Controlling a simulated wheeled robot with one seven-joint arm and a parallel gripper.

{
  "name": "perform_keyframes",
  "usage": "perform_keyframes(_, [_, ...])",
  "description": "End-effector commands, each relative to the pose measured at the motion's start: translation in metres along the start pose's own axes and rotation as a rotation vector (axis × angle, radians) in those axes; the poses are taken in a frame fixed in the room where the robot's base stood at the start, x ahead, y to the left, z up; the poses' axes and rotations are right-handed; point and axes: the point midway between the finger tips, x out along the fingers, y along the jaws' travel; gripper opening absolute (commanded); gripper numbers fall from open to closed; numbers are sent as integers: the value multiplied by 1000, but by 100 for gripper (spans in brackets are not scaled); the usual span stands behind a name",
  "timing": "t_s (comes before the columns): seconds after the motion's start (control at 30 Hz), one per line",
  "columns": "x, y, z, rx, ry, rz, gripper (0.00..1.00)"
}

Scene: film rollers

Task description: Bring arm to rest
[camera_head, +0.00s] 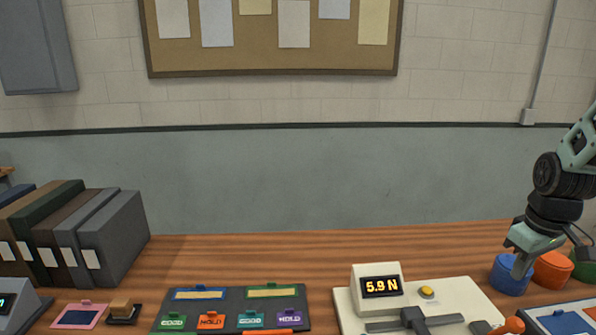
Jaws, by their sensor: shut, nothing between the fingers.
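My arm comes in at the right edge of the view. My gripper (522,264) hangs at its end, pointing down, in front of a blue round container (508,279) and partly covering it. The gripper is shut with nothing held. I cannot tell whether its tips touch the container.
An orange container (552,269) and a green one (583,264) stand beside the blue one. A white test device (381,289) reads 5.9 N. A dark tray (232,311) holds several labelled pieces. Binders (112,237) stand at the left. The table's back middle (290,257) is clear.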

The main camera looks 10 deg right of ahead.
Motion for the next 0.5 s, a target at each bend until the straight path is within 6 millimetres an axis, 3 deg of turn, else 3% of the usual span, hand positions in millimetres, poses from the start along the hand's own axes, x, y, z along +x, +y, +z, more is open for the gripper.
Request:
perform_keyframes(0.13, [-12,-74,-26,-99,8,-31,0])
perform_keyframes(0.27, [-25,-153,-34,-195,6,-65,0])
perform_keyframes(0.37, [-35,-211,-26,-267,0,-88,0])
perform_keyframes(0.5, [-50,-284,1,-370,-14,-114,0])
